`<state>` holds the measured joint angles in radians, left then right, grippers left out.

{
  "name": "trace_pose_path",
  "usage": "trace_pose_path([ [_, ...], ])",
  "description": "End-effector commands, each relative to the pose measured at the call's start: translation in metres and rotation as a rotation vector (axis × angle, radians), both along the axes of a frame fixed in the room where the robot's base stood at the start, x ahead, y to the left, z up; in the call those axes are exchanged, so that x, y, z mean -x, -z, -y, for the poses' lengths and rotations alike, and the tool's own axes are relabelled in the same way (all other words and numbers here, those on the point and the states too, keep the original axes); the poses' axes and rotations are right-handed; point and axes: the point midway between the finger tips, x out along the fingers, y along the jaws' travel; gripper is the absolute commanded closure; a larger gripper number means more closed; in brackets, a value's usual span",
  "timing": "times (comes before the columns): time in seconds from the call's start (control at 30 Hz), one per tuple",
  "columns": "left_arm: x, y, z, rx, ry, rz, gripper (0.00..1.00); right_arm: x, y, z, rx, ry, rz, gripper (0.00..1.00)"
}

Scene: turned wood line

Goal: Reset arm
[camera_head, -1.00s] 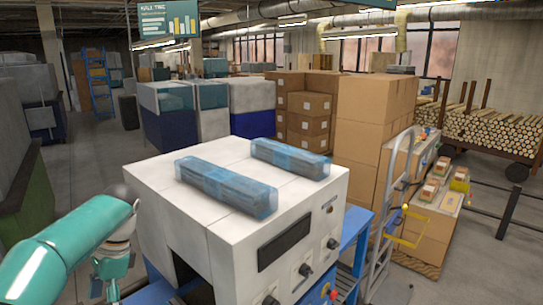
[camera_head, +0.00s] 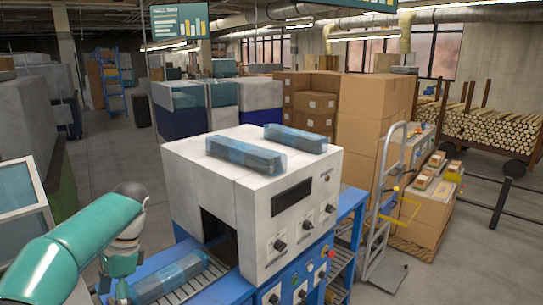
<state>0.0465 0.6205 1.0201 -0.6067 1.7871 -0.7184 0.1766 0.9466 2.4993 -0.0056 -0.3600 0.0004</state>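My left arm (camera_head: 85,235) comes in from the lower left, teal with a grey joint. Its gripper end is at the bottom edge, partly cut off, so its fingers cannot be made out. My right arm and gripper are not in view. A white machine (camera_head: 225,180) with knobs and a dark panel stands in the middle on a blue frame. Two blue translucent wrapped packs lie on its top, one nearer (camera_head: 245,154) and one farther (camera_head: 296,138). Another wrapped pack (camera_head: 170,278) lies on the roller conveyor (camera_head: 212,272) in front of the machine's dark opening, beside my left arm.
Stacked cardboard boxes (camera_head: 370,125) and a hand truck (camera_head: 385,200) stand right of the machine. A cart of turned wood (camera_head: 490,130) is at the far right. A pale framed panel (camera_head: 22,200) is at left. Grey floor (camera_head: 115,170) is open behind my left arm.

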Motion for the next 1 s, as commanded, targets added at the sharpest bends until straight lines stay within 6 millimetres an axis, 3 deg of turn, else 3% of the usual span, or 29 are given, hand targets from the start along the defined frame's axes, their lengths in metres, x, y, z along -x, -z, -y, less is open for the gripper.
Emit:
trace_pose_path([
  [0.37,-0.017,0.085,0.027,0.065,0.018,0.050,0.17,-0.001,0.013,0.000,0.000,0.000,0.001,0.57],
  [0.57,-0.020,0.154,0.055,0.136,0.005,0.091,0.17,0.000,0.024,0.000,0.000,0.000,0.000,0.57],
  [0.67,-0.016,0.202,0.079,0.192,-0.020,0.113,0.17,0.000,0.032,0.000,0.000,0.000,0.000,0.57],
  [0.77,-0.003,0.263,0.112,0.268,-0.078,0.141,0.17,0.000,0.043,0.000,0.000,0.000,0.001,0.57],
  [0.9,0.035,0.349,0.166,0.385,-0.236,0.184,0.17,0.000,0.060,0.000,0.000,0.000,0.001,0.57],
  [1.0,0.072,0.397,0.199,0.446,-0.389,0.206,0.17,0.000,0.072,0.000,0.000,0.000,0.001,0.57],
])
